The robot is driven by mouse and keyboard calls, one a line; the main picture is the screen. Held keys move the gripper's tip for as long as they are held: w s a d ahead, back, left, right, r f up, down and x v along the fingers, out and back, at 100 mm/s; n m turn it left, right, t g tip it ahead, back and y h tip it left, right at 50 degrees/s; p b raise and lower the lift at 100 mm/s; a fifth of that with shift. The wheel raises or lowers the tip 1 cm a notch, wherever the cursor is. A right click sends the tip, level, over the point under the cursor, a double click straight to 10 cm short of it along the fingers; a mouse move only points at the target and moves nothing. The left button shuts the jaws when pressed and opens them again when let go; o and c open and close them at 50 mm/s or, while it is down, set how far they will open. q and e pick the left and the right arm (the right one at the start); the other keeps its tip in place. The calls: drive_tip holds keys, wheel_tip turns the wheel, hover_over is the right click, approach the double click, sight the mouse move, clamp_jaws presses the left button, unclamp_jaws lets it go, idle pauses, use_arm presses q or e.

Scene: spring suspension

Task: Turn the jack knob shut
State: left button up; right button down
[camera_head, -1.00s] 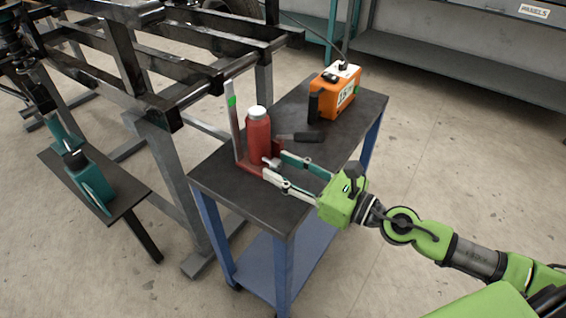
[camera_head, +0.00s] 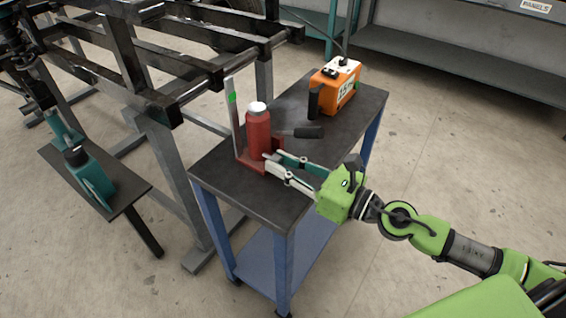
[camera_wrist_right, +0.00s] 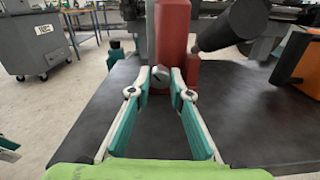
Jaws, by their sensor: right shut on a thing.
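A red bottle jack (camera_head: 258,138) with a pale cap stands upright on the dark top of a blue cart. It also shows in the right wrist view (camera_wrist_right: 172,38). Its small metallic knob (camera_wrist_right: 160,76) sits low on the front of the jack, between the fingertips. My right gripper (camera_head: 268,161) reaches in from the right, low at the jack's base. In the right wrist view its fingertips (camera_wrist_right: 160,75) are closed on the knob from both sides.
An orange box (camera_head: 338,88) stands at the cart's far end. A black handle (camera_head: 303,131) sticks out beside the jack. An upright post with a green mark (camera_head: 234,112) stands left of the jack. A metal frame (camera_head: 165,95) flanks the cart. The cart's near top (camera_head: 255,198) is clear.

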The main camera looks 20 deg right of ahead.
drive_tip(key=shift+r+m+p, duration=0.1)
drive_tip(key=shift+m+p, duration=0.2)
drive_tip(key=shift+m, duration=0.8)
drive_tip(key=m+p, duration=0.2)
drive_tip(key=m, duration=0.3)
use_arm(q)
drive_tip(key=s+x, duration=0.1)
drive_tip(key=x, duration=0.9)
drive_tip(key=shift+s+f+g+p, duration=0.25)
drive_tip(key=shift+s+g+p, duration=0.05)
drive_tip(key=shift+s+p, duration=0.05)
use_arm(e)
drive_tip(key=shift+m, duration=0.6)
use_arm(q)
drive_tip(key=shift+d, duration=0.1)
use_arm(e)
drive_tip(key=c, duration=1.8)
unclamp_jaws()
drive_tip(key=shift+c, duration=0.2)
drive_tip(key=shift+s, duration=0.1)
